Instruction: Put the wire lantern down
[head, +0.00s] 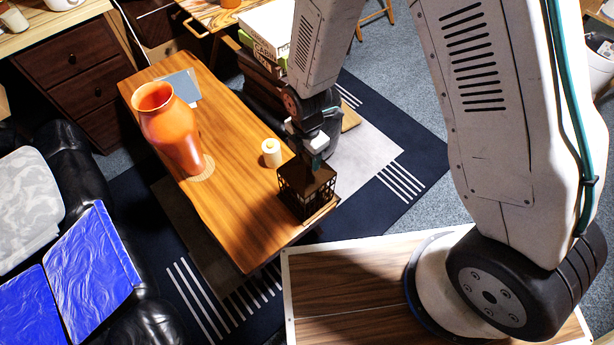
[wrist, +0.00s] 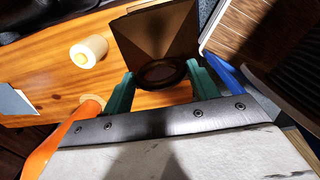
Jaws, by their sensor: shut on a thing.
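The wire lantern (head: 303,190) is a dark brown, box-shaped thing with latticed sides and a sloped top. It is upright at the near right end of the wooden coffee table (head: 236,215). I cannot tell whether its base touches the tabletop. My gripper (head: 314,160) is above it, shut on its top. In the wrist view, the teal fingers of my gripper (wrist: 160,76) stand on either side of the dark ring on the lantern's brown roof (wrist: 158,32). The lantern's lower part is hidden there.
A cream candle (head: 271,152) stands on the table just left of the lantern. A tall orange vase (head: 170,128) stands on a round woven mat (head: 203,168) farther left. A grey-blue flat item (head: 182,86) lies at the far end. The near left tabletop is clear.

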